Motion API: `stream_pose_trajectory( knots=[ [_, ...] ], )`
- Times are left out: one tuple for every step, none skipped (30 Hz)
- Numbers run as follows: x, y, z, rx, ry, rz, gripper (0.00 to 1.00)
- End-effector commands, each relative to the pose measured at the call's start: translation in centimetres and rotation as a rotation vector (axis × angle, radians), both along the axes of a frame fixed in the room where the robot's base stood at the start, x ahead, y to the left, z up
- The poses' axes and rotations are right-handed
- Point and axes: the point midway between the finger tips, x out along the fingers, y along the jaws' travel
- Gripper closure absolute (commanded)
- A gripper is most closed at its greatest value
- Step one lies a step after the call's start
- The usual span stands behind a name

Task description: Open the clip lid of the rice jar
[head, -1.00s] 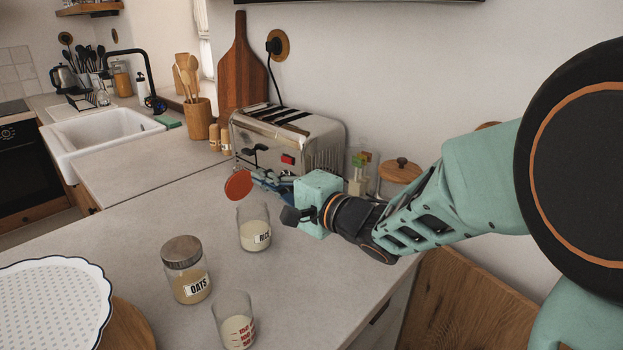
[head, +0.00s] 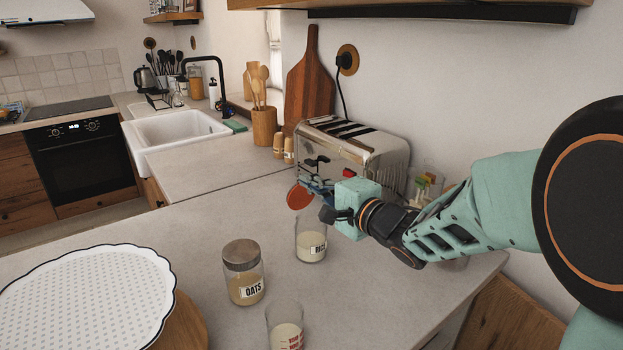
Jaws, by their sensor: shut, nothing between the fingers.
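The rice jar (head: 311,246) is a clear glass jar with pale rice and a "RICE" label, upright on the counter. Its round orange-red lid (head: 299,196) stands tilted up at the back left of the rim, and the jar mouth is uncovered. The hinge or clip is too small to make out. My gripper (head: 313,187) is shut and empty, just behind and right of the lid, above the jar. Whether its fingertips touch the lid I cannot tell.
An oats jar (head: 244,285) and a measuring glass (head: 285,330) stand in front of the rice jar. A toaster (head: 350,150) is close behind my gripper. A scalloped white tray (head: 85,295) is at front left. The counter left of the rice jar is clear.

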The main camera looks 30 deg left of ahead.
Motion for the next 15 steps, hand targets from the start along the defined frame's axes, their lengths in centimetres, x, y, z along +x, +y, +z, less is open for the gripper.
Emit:
stream_pose_trajectory(
  knots=[
    [0.1, 0.1, 0.8, -0.012, 0.006, -0.001, 1.00],
    [0.2, 0.2, 0.9, -0.019, 0.010, -0.001, 1.00],
    [0.2, 0.3, 0.9, -0.027, 0.015, 0.000, 1.00],
    [0.2, 0.4, 1.0, -0.034, 0.018, 0.000, 1.00],
    [0.3, 0.4, 1.0, -0.041, 0.022, 0.000, 1.00],
    [0.3, 0.5, 1.0, -0.050, 0.027, -0.001, 1.00],
    [0.3, 0.6, 1.0, -0.057, 0.031, -0.001, 1.00],
    [0.4, 0.6, 1.1, -0.064, 0.034, 0.000, 1.00],
    [0.4, 0.7, 1.1, -0.072, 0.039, 0.000, 1.00],
    [0.4, 0.8, 1.1, -0.079, 0.042, 0.000, 1.00],
    [0.5, 0.8, 1.1, -0.087, 0.047, -0.001, 1.00],
    [0.5, 0.9, 1.1, -0.096, 0.051, 0.000, 1.00],
    [0.5, 1.0, 1.1, -0.102, 0.055, 0.000, 1.00],
    [0.6, 1.1, 1.2, -0.108, 0.058, 0.001, 1.00],
    [0.6, 1.2, 1.2, -0.118, 0.064, 0.001, 1.00]
  ],
)
